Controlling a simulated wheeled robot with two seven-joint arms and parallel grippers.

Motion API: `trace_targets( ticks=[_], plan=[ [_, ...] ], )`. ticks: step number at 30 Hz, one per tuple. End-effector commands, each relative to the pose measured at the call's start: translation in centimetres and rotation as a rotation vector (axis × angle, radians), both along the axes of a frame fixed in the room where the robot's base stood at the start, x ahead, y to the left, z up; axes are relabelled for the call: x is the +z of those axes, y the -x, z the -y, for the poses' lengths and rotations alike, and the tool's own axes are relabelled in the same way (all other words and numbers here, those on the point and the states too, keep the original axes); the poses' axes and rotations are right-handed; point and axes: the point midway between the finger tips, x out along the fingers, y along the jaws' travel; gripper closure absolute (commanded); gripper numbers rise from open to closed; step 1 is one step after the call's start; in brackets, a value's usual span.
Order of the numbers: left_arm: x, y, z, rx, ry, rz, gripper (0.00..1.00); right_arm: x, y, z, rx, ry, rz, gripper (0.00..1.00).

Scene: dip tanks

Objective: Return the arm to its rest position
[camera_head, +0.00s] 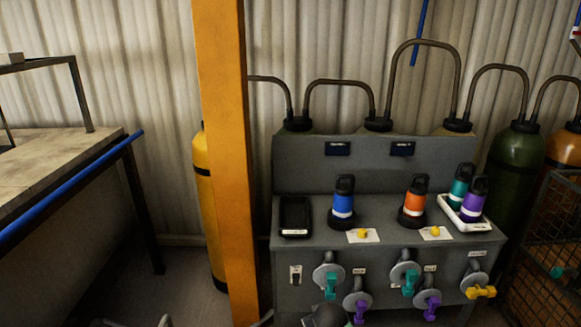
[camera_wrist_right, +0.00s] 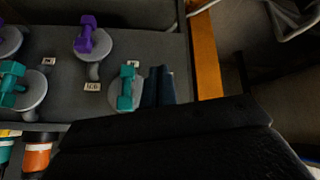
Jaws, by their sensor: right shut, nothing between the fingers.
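My right gripper (camera_wrist_right: 158,86) shows in the right wrist view with its dark fingers shut and nothing between them. The fingers appear beside a teal valve handle (camera_wrist_right: 125,88); I cannot tell the gap in depth. That handle is the leftmost one in the head view (camera_head: 330,285). A dark rounded part, probably of my right arm, shows at the bottom edge of the head view below this valve. My left gripper is not in view.
The grey console (camera_head: 385,175) carries a blue bottle (camera_head: 343,203), an orange bottle (camera_head: 415,200), a black tray (camera_head: 295,215) and a white tray (camera_head: 465,222) with two bottles. Several valve handles stick out in front. An orange post (camera_head: 225,150) stands left, then a bench (camera_head: 60,165).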

Motion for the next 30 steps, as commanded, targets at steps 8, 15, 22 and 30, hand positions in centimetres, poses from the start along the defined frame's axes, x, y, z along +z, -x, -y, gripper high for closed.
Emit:
trace_targets(
  ticks=[8, 15, 22, 30],
  plan=[
    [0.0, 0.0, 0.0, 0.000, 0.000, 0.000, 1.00, -5.1, 10.4, 3.3, -0.053, -0.063, -0.134, 1.00],
    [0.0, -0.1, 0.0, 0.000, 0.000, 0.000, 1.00, -9.9, 19.6, 5.9, -0.105, -0.082, -0.245, 1.00],
    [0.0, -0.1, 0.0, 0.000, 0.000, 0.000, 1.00, -15.3, 29.5, 7.5, -0.140, -0.071, -0.385, 1.00],
    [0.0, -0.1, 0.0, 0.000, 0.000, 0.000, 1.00, -18.4, 37.1, 7.5, -0.145, -0.064, -0.490, 1.00]
  ],
)
